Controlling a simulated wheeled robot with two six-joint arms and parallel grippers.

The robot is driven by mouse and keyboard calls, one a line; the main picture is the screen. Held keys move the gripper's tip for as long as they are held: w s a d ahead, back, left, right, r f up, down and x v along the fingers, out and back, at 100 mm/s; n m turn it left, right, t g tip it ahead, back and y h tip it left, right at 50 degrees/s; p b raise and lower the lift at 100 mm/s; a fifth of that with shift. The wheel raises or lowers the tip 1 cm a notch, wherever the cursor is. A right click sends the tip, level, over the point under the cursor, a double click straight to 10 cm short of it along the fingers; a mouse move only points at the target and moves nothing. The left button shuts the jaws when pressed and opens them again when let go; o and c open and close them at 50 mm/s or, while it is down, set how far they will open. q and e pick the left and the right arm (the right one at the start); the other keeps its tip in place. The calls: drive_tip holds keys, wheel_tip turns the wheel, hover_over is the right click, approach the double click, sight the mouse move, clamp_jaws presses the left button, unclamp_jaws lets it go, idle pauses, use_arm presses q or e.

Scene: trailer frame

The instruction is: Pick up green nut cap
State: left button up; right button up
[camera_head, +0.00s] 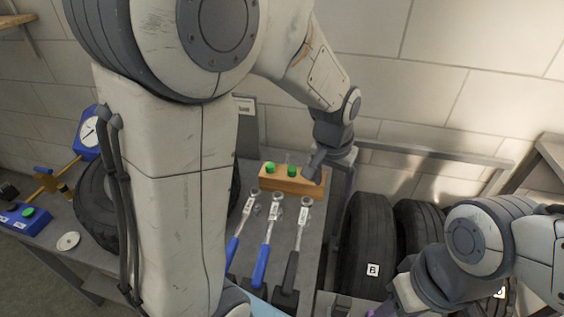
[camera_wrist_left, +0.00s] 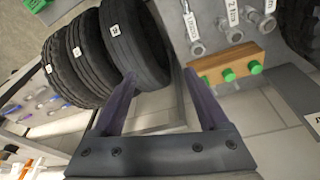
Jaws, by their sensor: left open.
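A wooden block (camera_head: 290,181) on the grey bench holds green nut caps; two show in the head view, a left one (camera_head: 271,167) and one beside it (camera_head: 291,170). My left gripper (camera_head: 315,167) is at the block's right end and hides part of it. In the left wrist view the open, empty gripper (camera_wrist_left: 159,78) has the block (camera_wrist_left: 238,70) to its right. Two green caps (camera_wrist_left: 228,74) (camera_wrist_left: 255,67) show clearly there, with a third green bit nearer the jaws. My right gripper is mostly cut off at the bottom edge of the head view.
Several torque wrenches (camera_head: 267,245) lie in front of the block. Black tires (camera_head: 368,245) stand in a rack right of the bench. A blue gauge (camera_head: 88,133) and a blue box (camera_head: 24,218) are at the left. A wall is behind.

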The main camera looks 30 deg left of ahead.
use_arm(q)
drive_tip(key=w+a+f+n+t+y+b, duration=0.1)
drive_tip(key=w+a+f+n, duration=0.1)
drive_tip(key=w+a, duration=0.35)
drive_tip(key=w+a+f+n, duration=0.2)
drive_tip(key=w+a+f, duration=0.1)
drive_tip(key=a, duration=0.5)
drive_tip(key=n+y+b, duration=0.1)
drive_tip(key=n, duration=0.1)
approach(270, 165)
drive_tip(key=f, duration=0.2)
drive_tip(key=shift+a+f, duration=0.4)
drive_tip(key=shift+t, duration=0.3)
drive_tip(key=shift+w+d+p+x, duration=0.1)
drive_tip(key=shift+w+p+x, duration=0.05)
drive_tip(key=shift+x, duration=1.3)
drive_tip(key=shift+w+d+p+x, duration=0.1)
drive_tip(key=shift+w+p+x, duration=0.1)
drive_tip(key=shift+x, duration=1.3)
drive_tip(key=shift+r, duration=0.1)
clamp_jaws()
use_arm(e)
wheel_tip(270, 165, down, 2)
drive_tip(key=shift+a+f, duration=0.1)
drive_tip(key=shift+a, duration=0.05)
